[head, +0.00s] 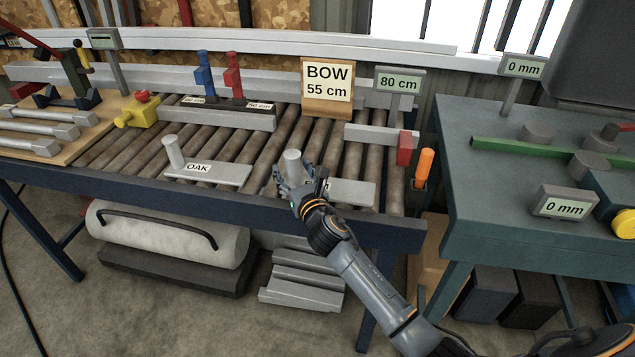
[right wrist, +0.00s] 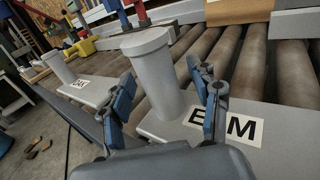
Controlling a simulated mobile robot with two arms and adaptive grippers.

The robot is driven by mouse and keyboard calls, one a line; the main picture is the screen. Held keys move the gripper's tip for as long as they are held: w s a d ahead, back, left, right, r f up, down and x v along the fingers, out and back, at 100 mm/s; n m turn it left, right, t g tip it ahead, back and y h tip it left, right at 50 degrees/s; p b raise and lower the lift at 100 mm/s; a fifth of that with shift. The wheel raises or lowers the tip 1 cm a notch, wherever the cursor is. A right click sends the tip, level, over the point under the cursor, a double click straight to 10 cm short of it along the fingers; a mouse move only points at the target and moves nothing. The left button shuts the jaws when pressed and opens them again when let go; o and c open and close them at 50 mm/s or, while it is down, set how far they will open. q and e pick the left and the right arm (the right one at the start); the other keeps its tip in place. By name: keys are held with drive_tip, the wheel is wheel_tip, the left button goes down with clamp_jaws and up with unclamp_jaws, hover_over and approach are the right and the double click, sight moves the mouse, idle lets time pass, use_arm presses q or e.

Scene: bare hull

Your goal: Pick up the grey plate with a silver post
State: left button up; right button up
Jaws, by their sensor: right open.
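Two grey plates with a silver post lie on the roller table. The right plate (head: 355,193) has a partly covered label showing E and M in the right wrist view (right wrist: 185,128). Its silver post (head: 292,160) stands upright at its left end. My right gripper (head: 290,184) is open at this post. In the right wrist view its fingers (right wrist: 163,88) are on either side of the post, with gaps visible. The other plate (head: 232,178), labelled OAK, lies to the left with its own post (head: 174,152). My left gripper is not in view.
A BOW 55 cm sign (head: 327,105) and a grey bar with blue and red clamps (head: 225,117) stand behind. A red block (head: 404,149) and an orange handle (head: 425,164) are to the right. Bare rollers (head: 265,160) lie between the plates.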

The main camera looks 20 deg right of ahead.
clamp_jaws()
